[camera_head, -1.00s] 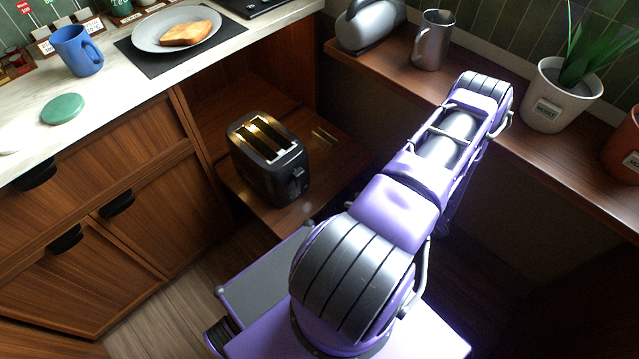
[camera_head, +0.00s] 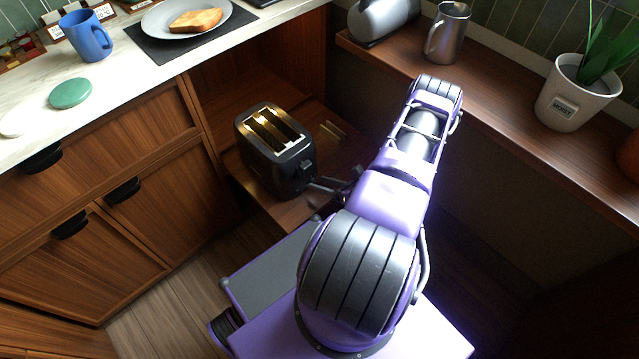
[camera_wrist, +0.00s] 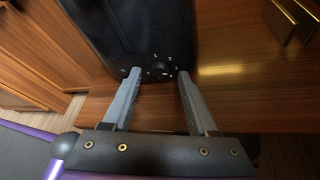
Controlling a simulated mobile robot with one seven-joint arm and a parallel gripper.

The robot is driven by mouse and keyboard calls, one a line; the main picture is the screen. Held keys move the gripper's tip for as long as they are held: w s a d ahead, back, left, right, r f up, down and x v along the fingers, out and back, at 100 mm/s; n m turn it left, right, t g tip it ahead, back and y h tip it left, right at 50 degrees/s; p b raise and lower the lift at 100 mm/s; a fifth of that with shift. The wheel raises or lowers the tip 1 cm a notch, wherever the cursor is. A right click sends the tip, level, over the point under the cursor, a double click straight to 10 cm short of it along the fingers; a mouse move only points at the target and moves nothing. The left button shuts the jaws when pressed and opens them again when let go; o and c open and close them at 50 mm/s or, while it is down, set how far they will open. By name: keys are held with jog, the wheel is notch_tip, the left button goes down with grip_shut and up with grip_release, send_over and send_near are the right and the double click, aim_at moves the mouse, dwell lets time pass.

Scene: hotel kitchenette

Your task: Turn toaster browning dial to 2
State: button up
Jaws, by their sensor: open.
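The black two-slot toaster (camera_head: 273,146) stands on a low wooden shelf below the counter. In the wrist view its dark body (camera_wrist: 140,30) fills the top middle, and the round browning dial (camera_wrist: 158,69) shows low on its face with small white marks around it. I cannot read the dial's setting. My gripper (camera_wrist: 158,74) is open, with one finger on each side of the dial; I cannot tell whether they touch it. In the head view the gripper (camera_head: 326,186) is small and dark at the toaster's front, partly hidden by my arm.
The shelf (camera_head: 290,212) has bare wood around the toaster, with a brass-coloured piece (camera_wrist: 290,20) to its right. A plate with toast (camera_head: 185,20), a blue mug (camera_head: 88,38) and a green disc (camera_head: 70,93) are on the counter. A wooden ledge (camera_head: 490,95) runs at right.

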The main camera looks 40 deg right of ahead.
jog(key=shift+w+a+f, duration=0.15)
jog(key=shift+w+f, duration=0.05)
jog(key=shift+w, duration=0.35)
grip_shut()
